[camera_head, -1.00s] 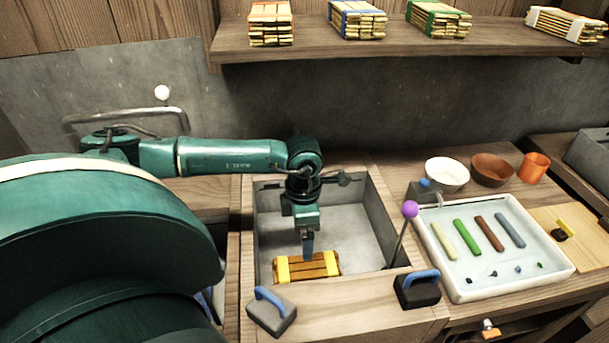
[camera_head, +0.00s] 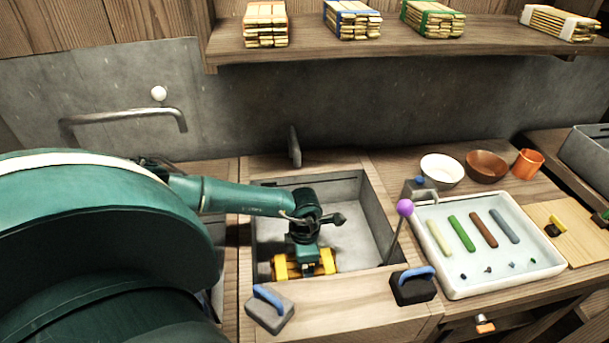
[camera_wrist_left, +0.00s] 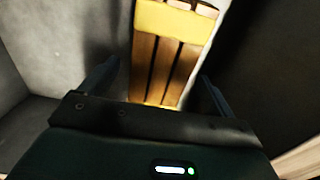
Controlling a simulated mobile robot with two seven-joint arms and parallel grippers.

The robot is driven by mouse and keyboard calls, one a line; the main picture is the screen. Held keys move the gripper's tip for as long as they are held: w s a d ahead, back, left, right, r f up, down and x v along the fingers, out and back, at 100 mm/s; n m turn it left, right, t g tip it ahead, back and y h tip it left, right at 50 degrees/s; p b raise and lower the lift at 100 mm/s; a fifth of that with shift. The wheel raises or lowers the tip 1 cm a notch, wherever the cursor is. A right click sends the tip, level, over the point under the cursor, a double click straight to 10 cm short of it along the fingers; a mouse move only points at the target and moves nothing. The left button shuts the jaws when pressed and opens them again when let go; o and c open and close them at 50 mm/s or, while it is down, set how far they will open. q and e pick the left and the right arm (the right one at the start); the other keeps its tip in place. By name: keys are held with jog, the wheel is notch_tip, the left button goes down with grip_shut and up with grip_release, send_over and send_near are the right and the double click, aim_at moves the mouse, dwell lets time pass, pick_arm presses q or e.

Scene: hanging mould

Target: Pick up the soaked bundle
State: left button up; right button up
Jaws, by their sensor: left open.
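The soaked bundle (camera_head: 283,268) is a set of brown wooden slats with yellow bands, lying in the grey sink basin (camera_head: 345,189) near its front wall. My left gripper (camera_head: 306,268) is down over the middle of the bundle and hides part of it. In the left wrist view the bundle (camera_wrist_left: 165,65) runs away from the gripper, with one yellow band near its far end. The open fingers of the left gripper (camera_wrist_left: 154,85) stand on either side of the slats, with gaps showing. My right gripper is not in view.
A block with a blue handle (camera_head: 270,308) and a dark one (camera_head: 414,286) stand on the front ledge. A purple-knobbed lever (camera_head: 404,208) is at the basin's right. A white tray (camera_head: 556,267) with coloured bars lies farther right. Banded bundles (camera_head: 266,24) sit on the shelf above.

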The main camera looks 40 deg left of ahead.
pick_arm(q)
jog(key=shift+f, duration=0.45)
jog(key=shift+c, duration=0.2)
jog(key=shift+r, duration=0.1)
jog(key=c, duration=1.3)
